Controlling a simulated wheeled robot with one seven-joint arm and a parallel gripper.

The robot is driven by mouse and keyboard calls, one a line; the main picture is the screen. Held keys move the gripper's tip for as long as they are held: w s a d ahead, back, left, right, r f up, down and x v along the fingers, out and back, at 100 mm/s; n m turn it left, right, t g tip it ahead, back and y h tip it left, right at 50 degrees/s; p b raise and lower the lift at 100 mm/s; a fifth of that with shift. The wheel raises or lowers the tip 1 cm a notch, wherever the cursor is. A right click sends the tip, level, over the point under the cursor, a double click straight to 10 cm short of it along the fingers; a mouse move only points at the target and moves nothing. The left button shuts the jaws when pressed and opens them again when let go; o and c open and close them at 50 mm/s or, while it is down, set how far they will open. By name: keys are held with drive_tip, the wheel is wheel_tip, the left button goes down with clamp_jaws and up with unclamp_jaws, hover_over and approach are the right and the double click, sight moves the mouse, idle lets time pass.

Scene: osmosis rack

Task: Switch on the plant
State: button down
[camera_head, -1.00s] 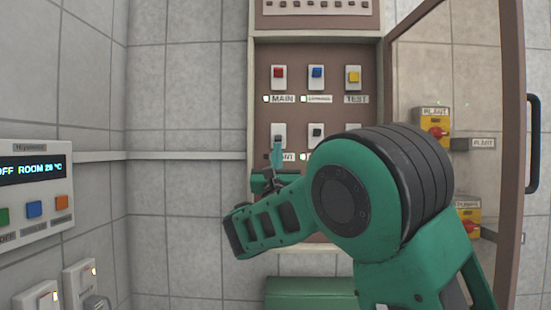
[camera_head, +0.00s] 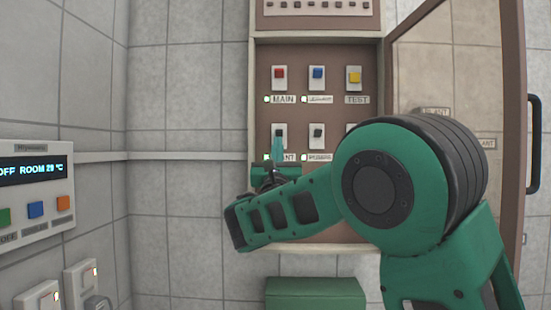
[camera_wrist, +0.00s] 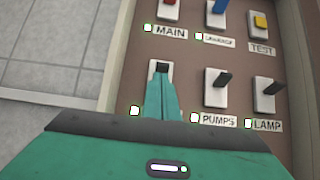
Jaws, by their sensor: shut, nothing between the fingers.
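The plant switch (camera_head: 279,131) is at the lower left of the brown panel, a pale plate with a dark slot or lever. Its label (camera_head: 288,157) is partly covered by my gripper, and "ANT" reads. My gripper (camera_head: 277,147) is shut and empty, its tip just below the switch in the head view. In the wrist view, my green fingers (camera_wrist: 162,92) overlap the lower part of the plant switch plate (camera_wrist: 160,67) and hide its label. I cannot tell whether they touch it or how its lever stands. A small lit lamp (camera_wrist: 134,111) is beside it.
MAIN's red button (camera_head: 279,73), a blue button (camera_head: 317,72) and the yellow TEST button (camera_head: 354,77) sit above. The PUMPS lever (camera_wrist: 222,79) and LAMP lever (camera_wrist: 273,88) are to the right. The open cabinet door (camera_head: 510,120) stands at the right.

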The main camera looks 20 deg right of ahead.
drive_tip(key=s+a+f, duration=0.1)
drive_tip(key=s+a, duration=0.2)
drive_tip(key=s, duration=0.7)
drive_tip(key=shift+s+a+f, duration=0.25)
drive_tip(key=shift+a+f, duration=0.05)
drive_tip(key=shift+f, duration=0.05)
drive_tip(key=shift+s, duration=0.1)
idle(0.5)
